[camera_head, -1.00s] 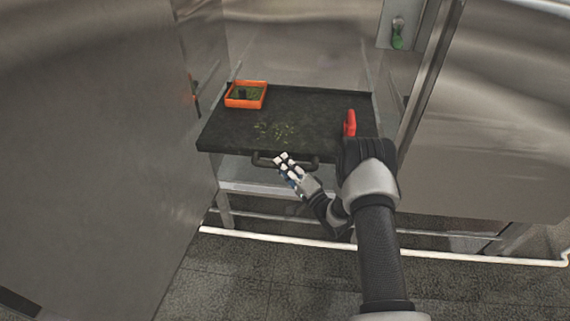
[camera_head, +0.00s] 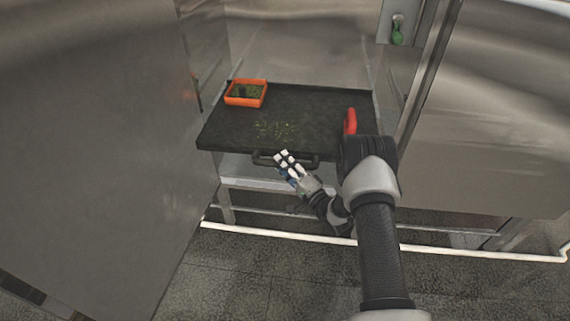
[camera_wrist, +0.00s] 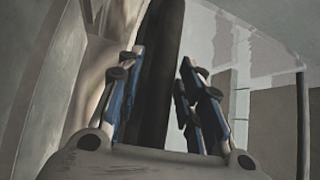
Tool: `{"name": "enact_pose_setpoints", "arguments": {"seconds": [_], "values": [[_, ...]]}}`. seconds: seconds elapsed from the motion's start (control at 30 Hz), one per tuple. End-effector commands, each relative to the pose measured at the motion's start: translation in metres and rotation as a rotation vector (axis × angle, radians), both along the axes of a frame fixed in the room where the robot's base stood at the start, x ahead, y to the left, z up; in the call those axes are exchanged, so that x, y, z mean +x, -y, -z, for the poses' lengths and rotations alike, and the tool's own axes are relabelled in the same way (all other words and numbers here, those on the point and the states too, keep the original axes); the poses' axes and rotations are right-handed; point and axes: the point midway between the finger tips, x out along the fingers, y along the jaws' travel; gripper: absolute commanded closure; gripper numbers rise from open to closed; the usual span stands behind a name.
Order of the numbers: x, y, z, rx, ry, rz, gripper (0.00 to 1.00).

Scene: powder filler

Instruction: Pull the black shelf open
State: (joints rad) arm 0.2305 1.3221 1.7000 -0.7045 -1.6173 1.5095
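The black shelf (camera_head: 300,103) sticks out of the metal cabinet, its top lying level. A dark bar handle (camera_head: 264,160) runs along its front edge. My gripper (camera_head: 285,158) is at this handle, below the shelf's front edge. In the wrist view, the dark handle bar (camera_wrist: 163,75) passes between the blue-sided fingers of my gripper (camera_wrist: 160,90).
An orange tray (camera_head: 247,104) with green contents sits on the shelf's back left. A red part (camera_head: 350,121) stands at its right. Green crumbs (camera_head: 275,129) lie mid-shelf. A large metal panel (camera_head: 90,150) is close on the left. A white pipe (camera_head: 280,230) runs low across the floor.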

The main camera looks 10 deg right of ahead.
Motion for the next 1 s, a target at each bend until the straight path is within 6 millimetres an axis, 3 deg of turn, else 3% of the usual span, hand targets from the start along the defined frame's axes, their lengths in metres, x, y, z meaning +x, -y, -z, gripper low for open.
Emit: {"name": "enact_pose_setpoints", "arguments": {"seconds": [0.47, 1.0], "values": [[-0.006, 0.004, 0.001, 0.0, -0.001, 0.001, 0.59], [-0.093, 0.05, 0.015, 0.001, -0.001, 0.003, 0.59]]}}
